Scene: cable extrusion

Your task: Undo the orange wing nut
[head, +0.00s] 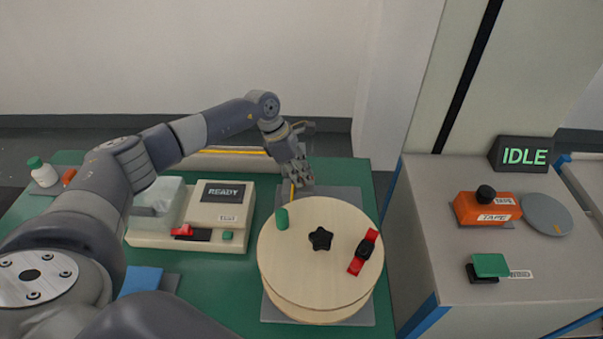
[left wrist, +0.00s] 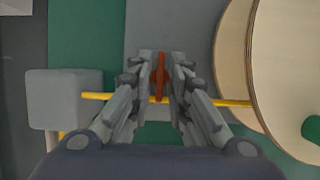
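The orange wing nut (left wrist: 160,76) shows in the left wrist view as a narrow upright shape, on or beside a thin yellow rod (left wrist: 233,103). My left gripper (left wrist: 161,78) has one finger on each side of it, with little space between fingers and nut. I cannot tell whether they touch it. In the head view my left gripper (head: 300,186) points down just behind the round wooden reel (head: 300,265), and hides the nut. My right gripper is not in view.
The reel carries a black star knob (head: 320,238), a green peg (head: 282,219) and a red clamp (head: 356,265). A beige machine reading READY (head: 222,192) stands left of it. A grey block (left wrist: 65,98) sits at the rod's left end.

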